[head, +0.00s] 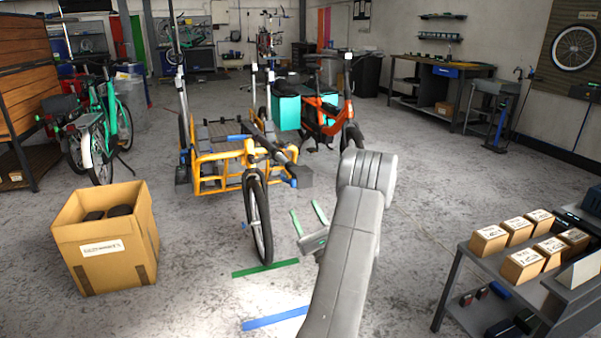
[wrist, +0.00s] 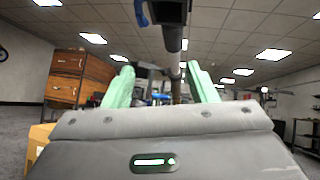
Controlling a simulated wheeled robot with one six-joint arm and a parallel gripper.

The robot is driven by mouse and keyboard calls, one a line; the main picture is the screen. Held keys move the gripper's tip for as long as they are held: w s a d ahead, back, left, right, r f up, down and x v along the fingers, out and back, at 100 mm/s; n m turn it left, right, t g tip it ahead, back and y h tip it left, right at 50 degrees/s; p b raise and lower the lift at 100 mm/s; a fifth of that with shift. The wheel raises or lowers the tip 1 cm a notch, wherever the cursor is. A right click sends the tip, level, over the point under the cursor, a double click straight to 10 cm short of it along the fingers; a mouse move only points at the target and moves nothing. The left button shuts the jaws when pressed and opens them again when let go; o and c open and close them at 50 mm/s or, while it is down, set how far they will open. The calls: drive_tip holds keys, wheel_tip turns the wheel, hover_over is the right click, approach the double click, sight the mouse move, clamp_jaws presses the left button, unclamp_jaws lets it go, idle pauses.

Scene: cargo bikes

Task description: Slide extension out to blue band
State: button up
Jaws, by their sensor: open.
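The yellow-framed cargo bike (head: 220,172) stands in the middle of the floor, its single front wheel (head: 259,215) toward me. A dark bar with blue ends (head: 272,158) sits above that wheel. The wheel's foot is at a green floor band (head: 265,268); a blue floor band (head: 275,318) lies nearer to me. My gripper (head: 308,216), with green fingers, is open and empty, right of the wheel and apart from it. In the wrist view, a dark tube (wrist: 174,45) with a blue piece (wrist: 141,12) shows beyond and between the open fingers (wrist: 160,85).
A cardboard box (head: 108,245) stands at left. A grey bench with small boxes (head: 520,262) is at right. An orange bike (head: 325,115) with teal bags stands behind the yellow one. Floor around the two bands is clear.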

sight(293, 170)
drive_tip(key=shift+m+t+h, duration=0.4)
drive_tip(key=shift+t+h, duration=0.2)
drive_tip(key=shift+t, duration=0.1)
drive_tip(key=p+x, duration=0.3)
drive_tip(key=x, duration=0.1)
drive_tip(key=d+p+x, duration=0.1)
drive_tip(key=p+x, duration=0.7)
drive_tip(key=x, duration=0.1)
drive_tip(key=shift+w+d+r, duration=0.2)
drive_tip(key=shift+w+r, duration=0.05)
drive_tip(key=shift+w, duration=0.1)
clamp_jaws()
drive_tip(key=shift+f, duration=0.1)
